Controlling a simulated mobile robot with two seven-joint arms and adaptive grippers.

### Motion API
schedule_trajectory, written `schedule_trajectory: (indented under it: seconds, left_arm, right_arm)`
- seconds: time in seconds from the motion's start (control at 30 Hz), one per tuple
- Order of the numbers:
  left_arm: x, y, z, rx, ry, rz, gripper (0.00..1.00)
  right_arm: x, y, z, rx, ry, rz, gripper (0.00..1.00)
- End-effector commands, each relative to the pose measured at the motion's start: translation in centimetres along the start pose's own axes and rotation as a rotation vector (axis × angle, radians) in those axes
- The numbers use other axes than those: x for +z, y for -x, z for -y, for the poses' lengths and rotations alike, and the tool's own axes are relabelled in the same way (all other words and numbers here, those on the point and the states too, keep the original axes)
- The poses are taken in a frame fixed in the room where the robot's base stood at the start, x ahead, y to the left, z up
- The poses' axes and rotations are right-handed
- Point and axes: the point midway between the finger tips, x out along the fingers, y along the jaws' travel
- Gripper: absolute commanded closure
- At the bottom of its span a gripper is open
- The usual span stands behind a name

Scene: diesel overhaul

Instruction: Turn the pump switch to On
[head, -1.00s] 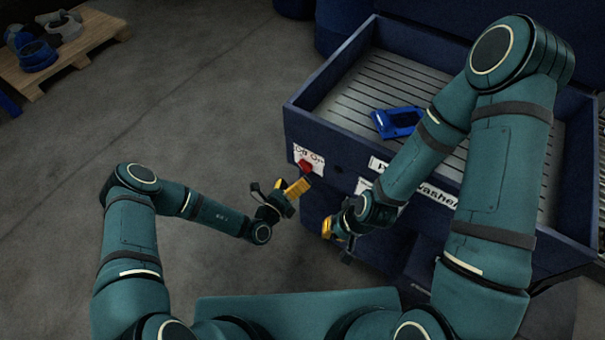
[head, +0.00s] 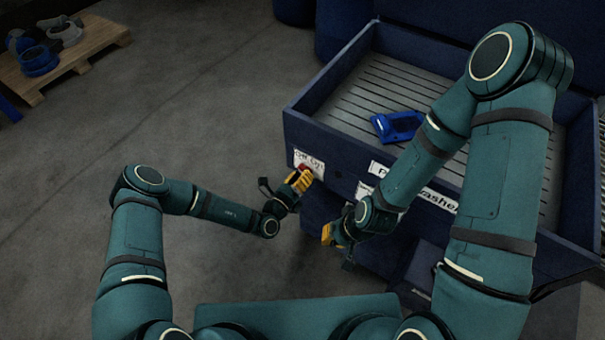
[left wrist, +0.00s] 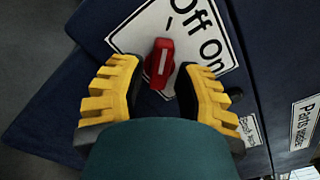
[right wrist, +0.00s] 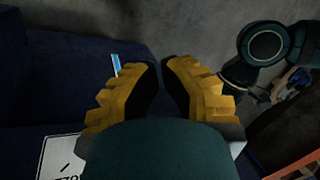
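The pump switch is a red knob with a white line, on a white "Off On" label (head: 309,161) on the washer's front wall. In the left wrist view the knob (left wrist: 159,63) sits between and just beyond the fingertips. Its white line points roughly toward a small tick beside "Off". My left gripper (left wrist: 160,68) is open around the knob's near side, with a visible gap to each finger. In the head view my left gripper (head: 300,181) partly hides the knob. My right gripper (head: 328,233) is open and empty, low in front of the washer; its fingers (right wrist: 160,68) show a gap.
The blue parts washer (head: 345,153) has a slatted top with a blue part (head: 397,125) lying on it. My right arm crosses over its front edge. A wooden pallet (head: 62,66) with several parts stands far left. The floor (head: 190,120) between is clear.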

Motion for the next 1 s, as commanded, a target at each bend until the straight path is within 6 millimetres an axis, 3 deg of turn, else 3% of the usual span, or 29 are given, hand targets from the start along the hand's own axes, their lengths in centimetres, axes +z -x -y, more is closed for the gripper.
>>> schedule_trajectory:
  seconds: [0.03, 0.1, 0.37, 1.0]
  left_arm:
    - [0.0, 0.0, 0.0, 0.0, 0.0, 0.0, 0.82]
    - [0.0, 0.0, 0.0, 0.0, 0.0, 0.0, 0.94]
    - [0.1, 0.0, 0.2, 0.0, -0.054, -0.001, 0.94]
    - [-0.1, 0.0, 0.6, -0.001, -1.031, -0.002, 0.94]
  right_arm:
    - [0.0, 0.0, 0.0, 0.0, 0.0, 0.0, 1.0]
    - [0.0, 0.0, 0.0, 0.0, 0.0, 0.0, 1.0]
    - [-0.2, 0.7, 0.3, 0.0, -0.001, -0.004, 1.0]
    - [-2.9, 7.3, 2.7, 0.005, -0.019, -0.064, 1.0]
